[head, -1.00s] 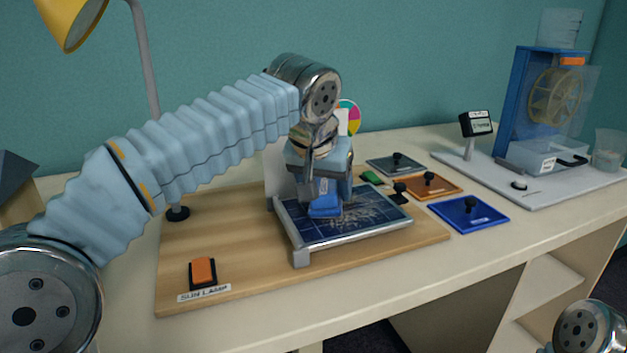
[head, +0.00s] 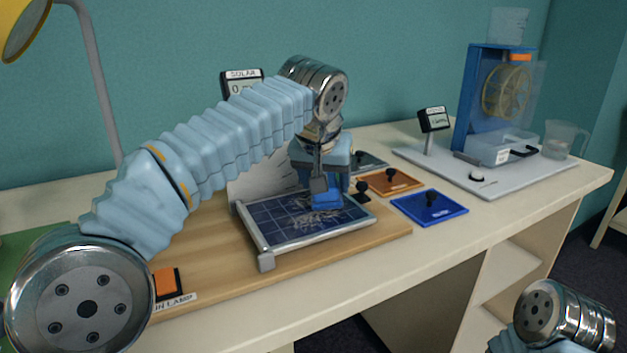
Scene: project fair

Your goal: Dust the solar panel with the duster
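The solar panel (head: 272,229) is a dark blue gridded plate in a silver frame, tilted on a wooden board. Pale dusty streaks show on its middle and right part. The duster (head: 326,199) is blue, and its head is at the panel's surface near the upper right of the middle. My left gripper (head: 319,184) is above the panel, pointing down, with its fingers closed on the duster. The duster's upper part is hidden by the gripper. My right gripper is outside the view; only part of my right arm shows at the bottom right corner.
A yellow lamp (head: 24,27) stands at the left, with an orange switch (head: 167,282) on the board. A blue filter plate (head: 430,207) and an orange one (head: 390,181) lie right of the panel. A blue water-wheel stand (head: 481,95) is at the back right.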

